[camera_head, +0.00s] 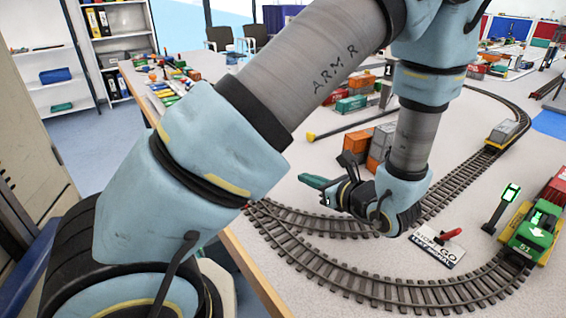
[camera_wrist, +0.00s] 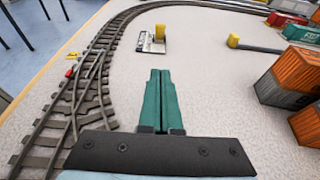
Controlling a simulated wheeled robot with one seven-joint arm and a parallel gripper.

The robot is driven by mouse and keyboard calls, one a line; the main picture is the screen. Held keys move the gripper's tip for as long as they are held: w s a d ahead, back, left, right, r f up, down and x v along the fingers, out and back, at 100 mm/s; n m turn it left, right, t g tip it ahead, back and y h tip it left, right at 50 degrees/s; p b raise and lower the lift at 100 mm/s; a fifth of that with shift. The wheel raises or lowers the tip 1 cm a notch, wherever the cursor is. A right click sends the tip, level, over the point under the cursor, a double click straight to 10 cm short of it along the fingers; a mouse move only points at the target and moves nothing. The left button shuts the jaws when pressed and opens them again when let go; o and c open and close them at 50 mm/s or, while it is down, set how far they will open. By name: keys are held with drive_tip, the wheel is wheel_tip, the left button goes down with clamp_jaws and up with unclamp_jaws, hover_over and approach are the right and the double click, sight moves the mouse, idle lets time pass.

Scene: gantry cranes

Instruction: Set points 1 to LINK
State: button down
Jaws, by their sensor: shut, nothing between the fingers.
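My gripper (camera_head: 312,181) is shut and empty above the table, its green fingers pointing left in the head view. The closed fingers also fill the middle of the wrist view (camera_wrist: 160,98). In the wrist view a white plate (camera_wrist: 145,41) with a yellow-handled lever (camera_wrist: 159,33) lies ahead of the fingertips, beside the track. Its lettering is too small to read there. A track junction (camera_wrist: 88,95) lies to the left of the fingers, with a small red piece (camera_wrist: 70,72) beside it. In the head view my arm hides the yellow-handled lever.
Another plate (camera_head: 437,246), apparently marked SIGNAL, carries a red lever (camera_head: 450,234). A green locomotive (camera_head: 533,226) and a signal post (camera_head: 501,208) stand at right. Stacked orange and grey containers (camera_wrist: 296,80) stand right of my fingers. A yellow-tipped bar (camera_head: 330,131) lies farther back.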

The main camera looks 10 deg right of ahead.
sight(284, 178)
drive_tip(key=p+x, duration=0.1)
drive_tip(key=x, duration=0.9)
drive_tip(key=shift+a+p, duration=0.15)
drive_tip(key=shift+p, duration=0.2)
drive_tip(key=shift+w+a+r+p, duration=0.25)
drive_tip(key=shift+w+r, duration=0.15)
drive_tip(key=shift+w, duration=0.1)
drive_tip(key=shift+w+a+r+p, duration=0.25)
drive_tip(key=shift+w+r, duration=0.1)
drive_tip(key=shift+w, duration=0.15)
drive_tip(key=shift+w+a+r, duration=0.15)
drive_tip(key=shift+w+r, duration=0.1)
drive_tip(key=shift+w, duration=0.3)
